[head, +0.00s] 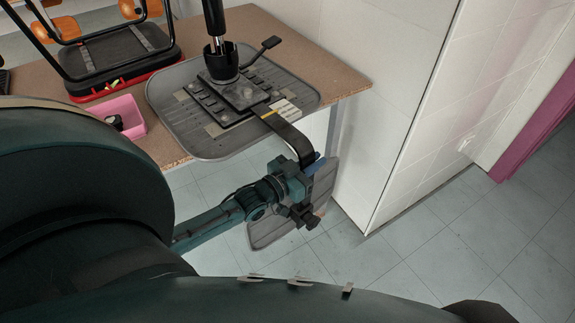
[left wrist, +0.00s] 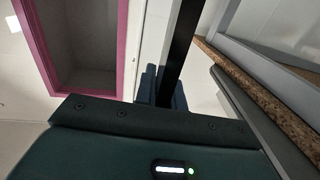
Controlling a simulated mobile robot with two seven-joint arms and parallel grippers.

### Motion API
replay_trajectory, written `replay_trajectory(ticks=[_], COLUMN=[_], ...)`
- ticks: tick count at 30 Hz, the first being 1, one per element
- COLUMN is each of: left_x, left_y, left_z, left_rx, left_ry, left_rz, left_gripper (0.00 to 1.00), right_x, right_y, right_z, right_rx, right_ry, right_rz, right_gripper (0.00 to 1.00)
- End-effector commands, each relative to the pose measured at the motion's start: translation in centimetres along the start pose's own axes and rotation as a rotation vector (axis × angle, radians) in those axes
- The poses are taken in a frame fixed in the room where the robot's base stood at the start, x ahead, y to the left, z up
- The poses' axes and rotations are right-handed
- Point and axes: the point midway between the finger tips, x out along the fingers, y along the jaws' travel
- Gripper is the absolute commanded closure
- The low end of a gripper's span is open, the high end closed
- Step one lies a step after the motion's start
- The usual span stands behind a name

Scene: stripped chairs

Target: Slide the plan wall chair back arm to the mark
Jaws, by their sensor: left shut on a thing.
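The upturned chair's grey seat shell (head: 170,105) lies on the chipboard table, with its dark mechanism plate and black post on top. The black back arm (head: 284,130) leaves the plate, passes the table edge and bends down to the grey backrest (head: 265,236), which hangs beside the table, partly hidden. A yellow line (head: 271,113) crosses the arm close to the plate, beside a pale scale-like label (head: 286,105). My left gripper (head: 309,168) is shut on the arm near its bend. The left wrist view shows the black arm (left wrist: 183,45) between its fingers (left wrist: 163,90). My right gripper is out of view.
The chipboard table (head: 340,75) ends close to my left gripper. A pink box (head: 118,117) and another upturned chair with a black seat (head: 115,55) stand at left. A white wall panel (head: 385,110) rises right of the table. Tiled floor (head: 450,240) is clear at right.

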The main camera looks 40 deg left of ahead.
Motion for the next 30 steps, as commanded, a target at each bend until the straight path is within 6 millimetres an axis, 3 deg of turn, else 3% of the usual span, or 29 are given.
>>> replay_trajectory(ticks=[20,21,30], left_x=[-0.1,-0.1,0.0], left_y=[2.2,2.1,2.0], left_z=[0.1,0.1,0.1], left_rx=[-0.002,-0.001,0.0], left_ry=[-0.002,-0.002,-0.001], left_rz=[0.002,0.002,0.001], left_gripper=[1.0,0.87,0.62], right_x=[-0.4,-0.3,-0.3], right_y=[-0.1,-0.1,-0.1], right_z=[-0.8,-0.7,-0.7], right_rx=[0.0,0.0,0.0], right_ry=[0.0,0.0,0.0], right_rz=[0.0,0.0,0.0], right_gripper=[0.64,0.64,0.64])
